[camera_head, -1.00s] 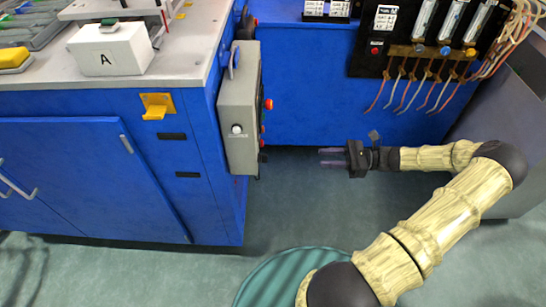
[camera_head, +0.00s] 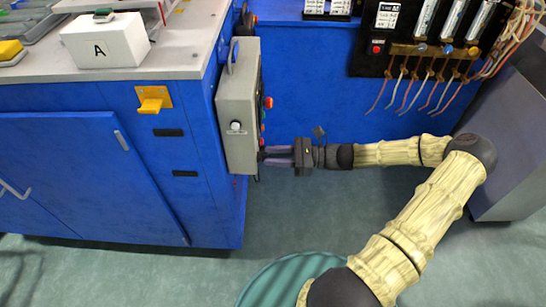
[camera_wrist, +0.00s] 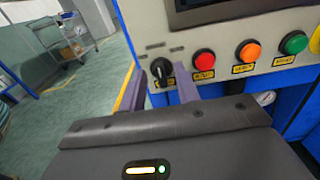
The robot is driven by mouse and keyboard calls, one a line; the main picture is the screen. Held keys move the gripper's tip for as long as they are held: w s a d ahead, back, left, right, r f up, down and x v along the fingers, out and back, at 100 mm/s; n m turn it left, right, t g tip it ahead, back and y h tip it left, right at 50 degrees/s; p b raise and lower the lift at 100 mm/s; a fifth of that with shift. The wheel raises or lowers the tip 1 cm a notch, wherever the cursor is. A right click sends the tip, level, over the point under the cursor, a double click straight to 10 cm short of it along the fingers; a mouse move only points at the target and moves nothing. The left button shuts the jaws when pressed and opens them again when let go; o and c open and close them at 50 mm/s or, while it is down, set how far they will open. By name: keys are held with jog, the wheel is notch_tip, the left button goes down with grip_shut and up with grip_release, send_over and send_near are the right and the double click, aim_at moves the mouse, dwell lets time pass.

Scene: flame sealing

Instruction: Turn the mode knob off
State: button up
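The mode knob, a black rotary knob (camera_wrist: 161,69) with a pale pointer line, is on the grey control panel in the wrist view. My gripper (camera_wrist: 161,84) is open, with one purple-grey finger on each side of the knob as seen in this view. I cannot tell whether the fingers touch it. In the head view my gripper (camera_head: 268,156) is level, its fingertips at the lower right face of the grey control box (camera_head: 236,100). The knob is hidden there by the fingers and box edge.
Red (camera_wrist: 204,60), orange (camera_wrist: 249,51) and green (camera_wrist: 294,43) buttons sit in a row to the right of the knob. A blue cabinet (camera_head: 80,165) bears the box. A cart (camera_wrist: 70,38) stands far off. Open floor lies below the gripper.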

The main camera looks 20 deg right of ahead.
jog(key=shift+w+a, duration=0.1)
jog(key=shift+a, duration=0.15)
grip_shut()
